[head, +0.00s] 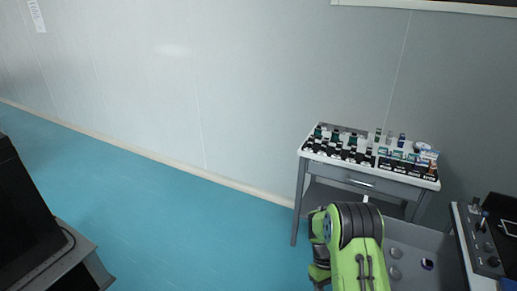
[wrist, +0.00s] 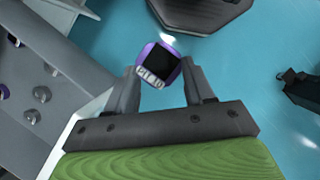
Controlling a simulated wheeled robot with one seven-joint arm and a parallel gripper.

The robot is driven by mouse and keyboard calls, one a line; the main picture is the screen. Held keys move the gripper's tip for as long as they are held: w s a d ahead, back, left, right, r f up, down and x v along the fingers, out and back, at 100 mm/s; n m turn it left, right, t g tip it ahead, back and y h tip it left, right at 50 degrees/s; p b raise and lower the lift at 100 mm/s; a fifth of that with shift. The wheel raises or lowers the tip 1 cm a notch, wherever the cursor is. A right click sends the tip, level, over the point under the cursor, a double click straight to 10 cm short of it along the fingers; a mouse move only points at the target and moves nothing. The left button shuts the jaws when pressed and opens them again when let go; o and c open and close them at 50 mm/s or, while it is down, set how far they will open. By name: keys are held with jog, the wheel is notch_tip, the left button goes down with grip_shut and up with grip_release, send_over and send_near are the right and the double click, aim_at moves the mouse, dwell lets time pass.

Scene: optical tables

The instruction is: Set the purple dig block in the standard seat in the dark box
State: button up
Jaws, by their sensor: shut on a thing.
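In the wrist view my gripper (wrist: 160,82) is shut on the purple block (wrist: 176,48), which has a black face and a row of small pale marks along one edge. The block sits between the fingertips, held above the blue floor. In the head view only my green arm shows, and the gripper and block are hidden. I cannot make out a dark box with a standard seat for certain. A large black casing (head: 22,210) stands at the left edge of the head view, with no seat visible on it.
A grey trolley (head: 358,181) bearing rows of small parts stands against the wall. Beside my arm is a grey surface (head: 408,238) with round knobs and a purple spot, also in the wrist view (wrist: 62,62). A control panel (head: 484,240) is at right.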

jog(key=a+m+y, duration=0.1)
jog(key=a+m, duration=0.3)
jog(key=a, duration=0.3)
jog(key=shift+w+r, duration=0.25)
jog(key=shift+w, duration=0.05)
notch_tip(320, 180, up, 5)
jog(key=p, duration=0.4)
jog(key=shift+a+f+p, duration=0.15)
jog(key=shift+f+p, duration=0.05)
jog(key=shift+p, duration=0.15)
